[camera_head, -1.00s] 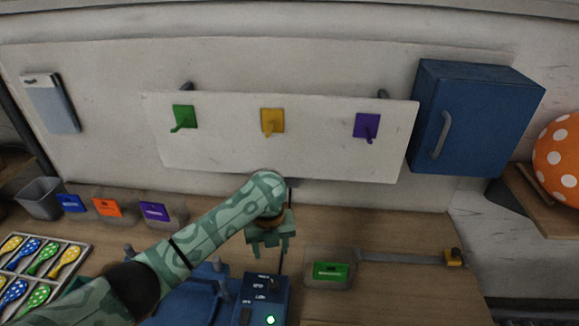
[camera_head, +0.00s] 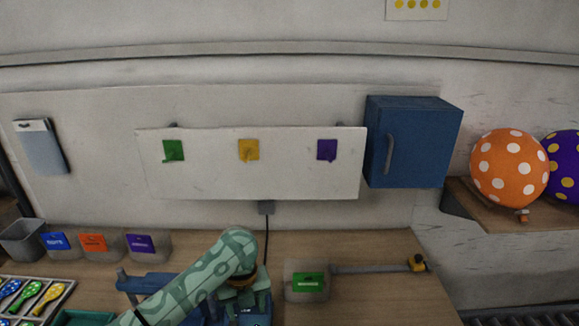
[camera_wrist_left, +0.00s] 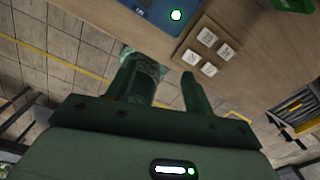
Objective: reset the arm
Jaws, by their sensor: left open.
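My left arm comes in from the lower left in the head view, in patterned green. My left gripper (camera_head: 243,290) points down over the blue machine (camera_head: 148,283) on the workbench, partly hidden by the arm. In the left wrist view the two dark green fingers (camera_wrist_left: 162,88) stand apart with nothing between them. My right gripper is not in view.
Bins with blue (camera_head: 56,241), orange (camera_head: 93,242) and purple (camera_head: 140,243) labels stand at the left, a green-labelled bin (camera_head: 307,284) right of the gripper. A hook board (camera_head: 250,180) and blue cabinet (camera_head: 412,142) hang behind. Bench at right is mostly clear.

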